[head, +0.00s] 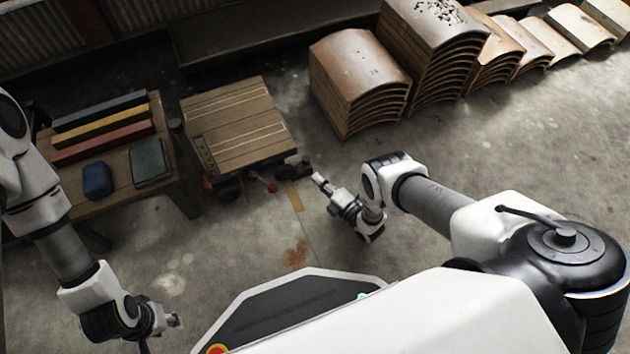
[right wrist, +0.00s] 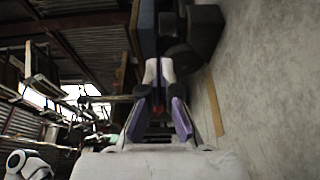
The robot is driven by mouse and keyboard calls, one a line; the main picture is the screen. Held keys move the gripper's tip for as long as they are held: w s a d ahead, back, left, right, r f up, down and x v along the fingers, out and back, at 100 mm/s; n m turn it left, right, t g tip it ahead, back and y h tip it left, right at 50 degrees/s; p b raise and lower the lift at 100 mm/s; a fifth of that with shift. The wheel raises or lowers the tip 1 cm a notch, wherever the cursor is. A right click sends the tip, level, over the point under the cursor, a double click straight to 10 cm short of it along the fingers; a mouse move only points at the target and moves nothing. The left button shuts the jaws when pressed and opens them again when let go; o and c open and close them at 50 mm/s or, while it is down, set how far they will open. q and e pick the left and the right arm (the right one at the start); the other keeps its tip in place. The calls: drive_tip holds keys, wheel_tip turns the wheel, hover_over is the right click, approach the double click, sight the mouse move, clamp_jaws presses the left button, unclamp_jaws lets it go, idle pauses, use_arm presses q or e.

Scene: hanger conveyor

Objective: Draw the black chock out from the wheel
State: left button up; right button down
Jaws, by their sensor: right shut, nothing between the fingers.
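A low wooden cart (head: 235,120) stands on the concrete floor in the head view, with dark wheels under its near edge. The black chock (head: 293,169) shows as a small dark shape at the cart's near right corner. In the right wrist view a black block that looks like the chock (right wrist: 206,30) is beside a dark round wheel (right wrist: 181,60); whether they touch is unclear. My right gripper (head: 319,180) is shut and empty, low over the floor just right of the chock; its fingertips (right wrist: 159,72) point toward the wheel. My left gripper (head: 174,321) is far from the cart, its fingers too small to read.
A wooden table (head: 110,195) with blue, yellow and red bars, a blue block (head: 97,180) and a dark flat box (head: 149,162) stands left of the cart. Stacks of curved tiles (head: 360,75) line the back right. A tan strip (head: 295,198) marks the floor. The floor on the right is clear.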

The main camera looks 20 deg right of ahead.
sight(303, 172)
drive_tip(key=b+x, duration=0.3)
drive_tip(key=x, duration=0.3)
drive_tip(key=shift+w+a+f, duration=0.15)
drive_tip(key=shift+w+f, duration=0.05)
drive_tip(key=shift+w, duration=0.05)
drive_tip(key=shift+w+a+r, duration=0.2)
drive_tip(key=shift+w+a, duration=0.05)
drive_tip(key=shift+w, duration=0.3)
drive_tip(key=shift+d, duration=0.15)
drive_tip(key=d, duration=0.4)
drive_tip(key=shift+d, duration=0.15)
